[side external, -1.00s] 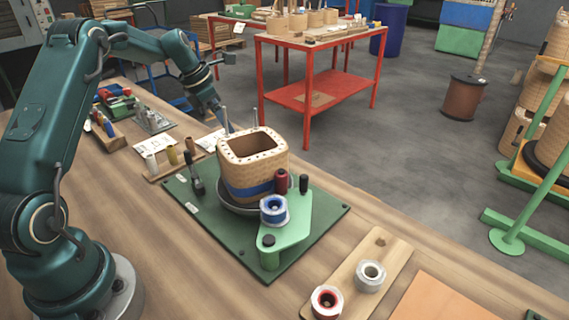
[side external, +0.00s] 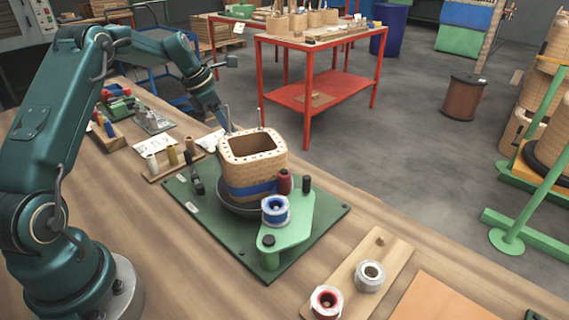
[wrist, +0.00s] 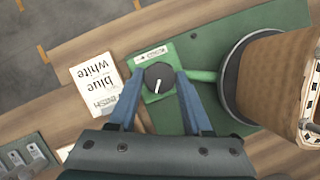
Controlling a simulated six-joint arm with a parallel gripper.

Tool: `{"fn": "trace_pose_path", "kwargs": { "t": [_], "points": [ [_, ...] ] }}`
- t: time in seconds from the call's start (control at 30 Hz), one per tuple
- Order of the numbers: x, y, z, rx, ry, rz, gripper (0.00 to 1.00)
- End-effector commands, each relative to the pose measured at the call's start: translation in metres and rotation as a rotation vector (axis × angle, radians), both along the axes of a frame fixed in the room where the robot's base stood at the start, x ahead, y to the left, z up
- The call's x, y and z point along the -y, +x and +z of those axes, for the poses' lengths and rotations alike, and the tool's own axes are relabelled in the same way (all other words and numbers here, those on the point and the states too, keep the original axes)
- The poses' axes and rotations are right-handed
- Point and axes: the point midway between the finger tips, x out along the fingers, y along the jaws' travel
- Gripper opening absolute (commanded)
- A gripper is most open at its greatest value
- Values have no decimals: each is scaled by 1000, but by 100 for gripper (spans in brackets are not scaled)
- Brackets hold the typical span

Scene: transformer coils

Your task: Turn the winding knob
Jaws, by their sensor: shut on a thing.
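The winding knob (wrist: 159,78) is a round black knob with a white pointer line, on a green block in the wrist view. The pointer leans slightly off straight. My gripper (wrist: 155,83) has its two blue fingers on either side of the knob, shut on it. In the side external view the coil former (side external: 252,158), a tan square tube with a blue band, stands on a dark round turntable (side external: 240,208) and hides the knob and my fingertips. The green base plate (side external: 325,210) carries the turntable and a light green arm with a blue spool (side external: 275,209).
A card reading "blue white" (wrist: 95,80) lies beside the knob block. A dark red post (side external: 284,182) stands by the former. A wooden board (side external: 395,255) holds a red spool (side external: 326,300) and a grey spool (side external: 370,275). Wooden tabletop around the plate is clear in places.

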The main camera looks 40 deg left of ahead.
Motion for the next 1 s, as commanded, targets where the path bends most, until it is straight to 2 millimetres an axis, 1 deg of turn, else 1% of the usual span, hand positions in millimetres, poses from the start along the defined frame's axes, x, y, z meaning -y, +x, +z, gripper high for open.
{"fn": "trace_pose_path", "kwargs": {
  "t": [0.4,1.0],
  "points": [
    [-1,2,0,2,-1,-259,0],
    [-1,2,0,2,-2,-430,0]
  ]
}}
